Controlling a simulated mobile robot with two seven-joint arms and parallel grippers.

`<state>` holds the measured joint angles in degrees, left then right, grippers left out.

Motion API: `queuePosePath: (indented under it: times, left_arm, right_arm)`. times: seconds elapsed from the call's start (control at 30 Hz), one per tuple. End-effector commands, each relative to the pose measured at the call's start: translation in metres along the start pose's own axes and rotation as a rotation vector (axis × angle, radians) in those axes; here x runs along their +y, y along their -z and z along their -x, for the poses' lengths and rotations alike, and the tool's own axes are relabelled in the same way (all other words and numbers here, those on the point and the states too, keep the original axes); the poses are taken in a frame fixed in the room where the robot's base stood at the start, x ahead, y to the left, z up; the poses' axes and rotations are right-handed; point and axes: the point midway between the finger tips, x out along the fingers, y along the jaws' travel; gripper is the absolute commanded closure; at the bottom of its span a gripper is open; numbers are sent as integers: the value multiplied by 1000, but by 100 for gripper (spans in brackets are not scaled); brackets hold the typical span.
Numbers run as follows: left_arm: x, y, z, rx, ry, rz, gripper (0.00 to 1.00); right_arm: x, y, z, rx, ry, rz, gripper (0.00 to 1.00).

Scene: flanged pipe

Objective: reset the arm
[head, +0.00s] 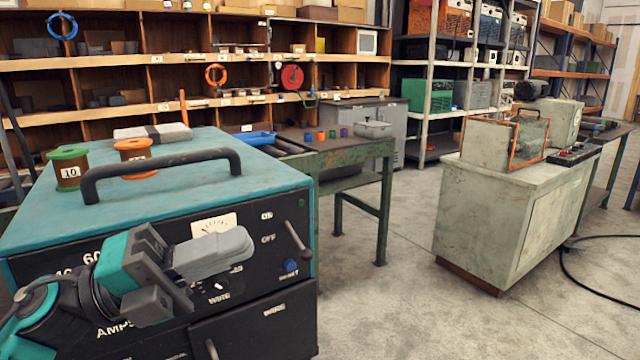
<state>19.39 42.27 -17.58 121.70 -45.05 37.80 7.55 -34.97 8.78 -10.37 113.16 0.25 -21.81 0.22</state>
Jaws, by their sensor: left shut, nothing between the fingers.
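My left arm comes in from the lower left, and its gripper (228,252) is shut and empty. It hangs in front of the black front panel of a teal-topped welding machine (260,190). The grey fingers point right and cover part of the panel's dial and lettering. I cannot tell whether the fingers touch the panel. My right arm and its gripper are not in view. No flanged pipe can be made out.
On the machine are a black handle (160,160), a green spool (68,168), an orange spool (135,157) and a grey block (152,132). A green workbench (345,150) stands behind. A pale cabinet (505,215) stands right. Concrete floor (390,300) between them is clear.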

Motion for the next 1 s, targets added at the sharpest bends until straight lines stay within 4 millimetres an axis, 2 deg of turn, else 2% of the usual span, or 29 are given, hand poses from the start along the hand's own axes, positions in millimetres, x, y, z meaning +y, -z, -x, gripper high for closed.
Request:
queuePosePath:
  times: [0.03, 0.17, 0.23, 0.3, 0.37, 0.4, 0.47, 0.5, 0.6, 0.7, 0.8, 0.9, 1.0]
  left_arm:
    - [13, -10, 5, -112, 61, 132, 100]
    - [60, -32, 33, -418, 169, 445, 100]
    - [95, -36, 56, -596, 201, 617, 100]
    - [137, -30, 82, -777, 215, 792, 100]
    - [174, -17, 107, -934, 212, 939, 100]
    - [197, -4, 122, -1031, 205, 1029, 100]
    - [230, 21, 144, -1165, 188, 1159, 100]
    - [249, 39, 157, -1249, 173, 1238, 100]
    - [286, 86, 183, -1422, 132, 1408, 100]
    - [309, 127, 200, -1547, 92, 1533, 100]
    - [321, 154, 209, -1620, 66, 1609, 100]
    - [326, 166, 212, -1652, 55, 1644, 100]
    - [327, 168, 213, -1659, 50, 1650, 100]
  right_arm:
    - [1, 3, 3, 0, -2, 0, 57]
    - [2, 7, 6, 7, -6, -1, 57]
    - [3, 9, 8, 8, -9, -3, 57]
    - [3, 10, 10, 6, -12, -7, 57]
    - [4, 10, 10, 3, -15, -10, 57]
    - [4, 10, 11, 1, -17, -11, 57]
    - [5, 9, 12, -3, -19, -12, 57]
    - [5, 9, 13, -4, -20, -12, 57]
    - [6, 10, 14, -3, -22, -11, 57]
    - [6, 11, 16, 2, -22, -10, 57]
    - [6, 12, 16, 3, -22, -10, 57]
    - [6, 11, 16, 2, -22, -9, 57]
    - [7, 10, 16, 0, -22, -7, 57]
